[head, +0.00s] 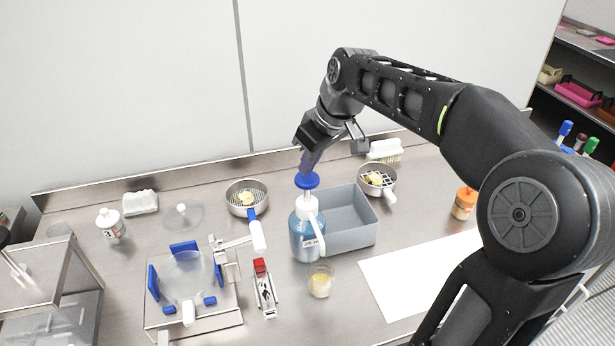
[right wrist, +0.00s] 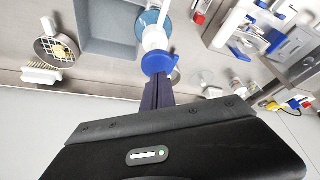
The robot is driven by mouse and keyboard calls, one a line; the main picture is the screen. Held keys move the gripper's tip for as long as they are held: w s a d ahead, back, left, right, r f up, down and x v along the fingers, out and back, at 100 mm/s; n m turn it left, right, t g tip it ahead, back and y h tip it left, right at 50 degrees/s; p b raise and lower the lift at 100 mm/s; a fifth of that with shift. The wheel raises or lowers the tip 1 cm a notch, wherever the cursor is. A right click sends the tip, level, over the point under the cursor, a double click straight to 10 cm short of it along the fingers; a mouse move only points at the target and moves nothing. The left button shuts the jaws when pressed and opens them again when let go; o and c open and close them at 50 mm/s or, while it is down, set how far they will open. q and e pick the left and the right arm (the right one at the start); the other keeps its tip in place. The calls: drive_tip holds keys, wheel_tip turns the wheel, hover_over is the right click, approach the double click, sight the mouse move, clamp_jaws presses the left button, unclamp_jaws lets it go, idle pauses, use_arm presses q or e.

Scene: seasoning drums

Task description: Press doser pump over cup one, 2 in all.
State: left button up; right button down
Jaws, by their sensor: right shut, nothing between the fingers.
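The doser pump is a blue bottle (head: 307,238) with a white neck and a blue pump head (head: 307,181). It stands upright on the steel counter, its white spout pointing toward the front. A small clear cup (head: 320,281) with yellowish contents stands in front of the bottle, near the spout's end. My right gripper (head: 310,160) is shut and empty, pointing down just above the pump head. In the right wrist view its fingers (right wrist: 158,93) reach to the blue pump head (right wrist: 158,63); I cannot tell whether they touch. My left gripper is not in view.
A grey bin (head: 350,238) stands right behind the bottle. Two strainers (head: 246,198) (head: 377,179), a red-topped tool (head: 264,285) and a blue-and-white press device (head: 190,285) stand around it. A white sheet (head: 420,275) lies at the right front.

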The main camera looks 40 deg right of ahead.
sight(307, 178)
drive_tip(key=shift+f+b, duration=1.4)
drive_tip(key=shift+f, duration=0.45)
drive_tip(key=shift+r, duration=0.15)
drive_tip(key=shift+r+p, duration=1.55)
drive_tip(key=shift+r, duration=0.3)
